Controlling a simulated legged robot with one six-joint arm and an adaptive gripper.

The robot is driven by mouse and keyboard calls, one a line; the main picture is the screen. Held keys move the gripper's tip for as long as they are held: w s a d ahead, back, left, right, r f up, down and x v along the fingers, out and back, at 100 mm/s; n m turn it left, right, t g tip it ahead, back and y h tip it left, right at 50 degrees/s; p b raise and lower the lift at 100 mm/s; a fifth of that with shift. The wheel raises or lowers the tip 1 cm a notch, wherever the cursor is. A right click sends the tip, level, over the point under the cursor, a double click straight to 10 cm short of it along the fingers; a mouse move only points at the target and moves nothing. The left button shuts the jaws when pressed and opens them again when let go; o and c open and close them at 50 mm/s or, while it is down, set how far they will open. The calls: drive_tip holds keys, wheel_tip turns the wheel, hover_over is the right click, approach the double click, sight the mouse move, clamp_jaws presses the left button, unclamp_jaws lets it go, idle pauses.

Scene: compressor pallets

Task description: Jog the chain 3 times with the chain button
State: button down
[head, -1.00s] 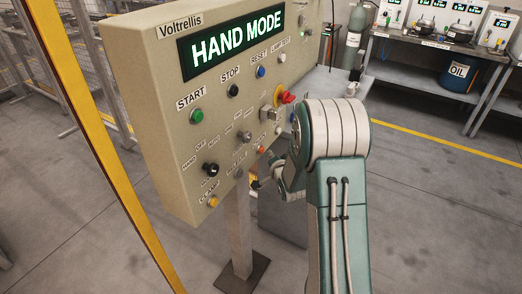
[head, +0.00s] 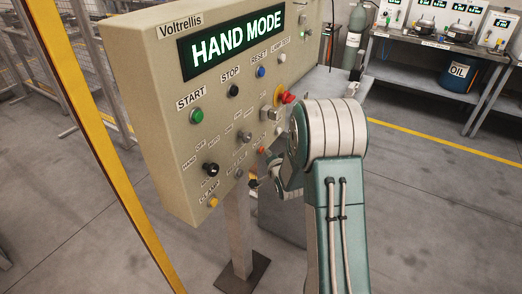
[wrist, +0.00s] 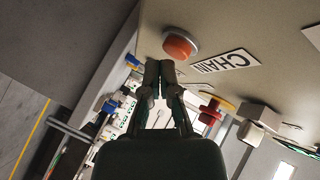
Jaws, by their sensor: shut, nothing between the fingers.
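The chain button is a round orange-red button (wrist: 180,45) in a pale ring, beside a CHAIN label (wrist: 225,62) in the wrist view. In the head view it shows small (head: 261,151) on the lower part of the beige control panel (head: 165,90). My gripper (wrist: 160,68) is shut and empty, its fingertips close to the button's edge in the wrist view. I cannot tell whether they touch it. In the head view my gripper (head: 255,181) is low beside the panel, partly hidden by my arm. The panel display (head: 238,40) reads HAND MODE.
A red emergency knob on a yellow base (head: 286,97) sticks out of the panel above my gripper. A black selector (head: 211,169) and a yellow button (head: 213,202) sit lower left. A yellow post (head: 105,150) stands left. Open floor lies right.

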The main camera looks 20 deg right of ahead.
drive_tip(key=shift+w+a, duration=0.35)
drive_tip(key=shift+w, duration=0.05)
idle(0.7)
drive_tip(key=shift+s+d, duration=0.65)
drive_tip(key=shift+s, duration=0.1)
drive_tip(key=shift+s, duration=0.1)
drive_tip(key=shift+s+d, duration=0.95)
drive_tip(key=shift+s, duration=0.2)
drive_tip(key=shift+s+d, duration=0.9)
drive_tip(key=shift+s, duration=0.25)
